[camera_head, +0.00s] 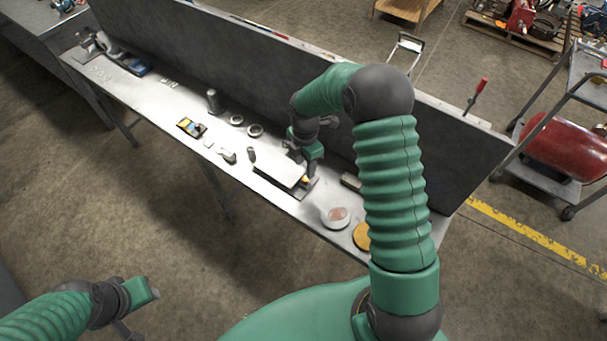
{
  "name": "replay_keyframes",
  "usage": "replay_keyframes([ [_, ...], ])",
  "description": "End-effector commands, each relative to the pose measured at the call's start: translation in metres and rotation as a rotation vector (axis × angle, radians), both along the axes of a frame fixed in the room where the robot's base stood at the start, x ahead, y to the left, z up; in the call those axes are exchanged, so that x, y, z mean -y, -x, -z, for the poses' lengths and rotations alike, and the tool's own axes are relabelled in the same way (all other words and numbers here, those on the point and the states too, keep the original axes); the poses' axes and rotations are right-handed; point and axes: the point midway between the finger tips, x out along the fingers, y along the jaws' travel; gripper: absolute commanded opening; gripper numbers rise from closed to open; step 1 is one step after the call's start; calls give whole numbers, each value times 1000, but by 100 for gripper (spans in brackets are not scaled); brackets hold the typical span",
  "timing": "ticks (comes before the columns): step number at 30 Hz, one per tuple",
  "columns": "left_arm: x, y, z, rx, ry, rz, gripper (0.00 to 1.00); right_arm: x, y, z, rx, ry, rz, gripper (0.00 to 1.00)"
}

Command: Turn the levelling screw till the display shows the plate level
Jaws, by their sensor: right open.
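A light grey plate (275,167) sits on a darker base on the long metal bench, tilt too small to judge. My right gripper (309,172) is at the plate's right end, pointing down, open. A small yellow part shows beside its fingertips; I cannot tell whether this belongs to the levelling screw, which I cannot make out. A small yellow and dark device with a blue patch (191,127) lies further left on the bench; I cannot tell if it is the display, and no reading is legible. My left gripper (143,305) is low at the left, away from the bench.
The bench (165,95) has a tall dark back panel (240,60) close behind the plate. A grey cylinder (213,100), two rings (254,131) and small parts lie to the left. A round pale dish (335,217) and a yellow disc (361,237) lie near the front right.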

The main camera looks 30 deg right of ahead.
Motion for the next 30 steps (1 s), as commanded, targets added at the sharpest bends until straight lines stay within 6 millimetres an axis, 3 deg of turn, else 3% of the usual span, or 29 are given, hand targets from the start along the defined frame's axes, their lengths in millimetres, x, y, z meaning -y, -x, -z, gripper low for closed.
replay_keyframes([
  [3,0,0,-4,0,0,0,36,-1,1,30,-3,-1,-1,45],
  [9,0,0,-6,1,0,0,36,0,2,63,1,1,1,45],
  [20,0,0,-6,0,0,0,36,0,0,72,2,1,1,44],
  [30,0,0,-6,0,0,0,36,0,1,71,4,1,1,0],
])
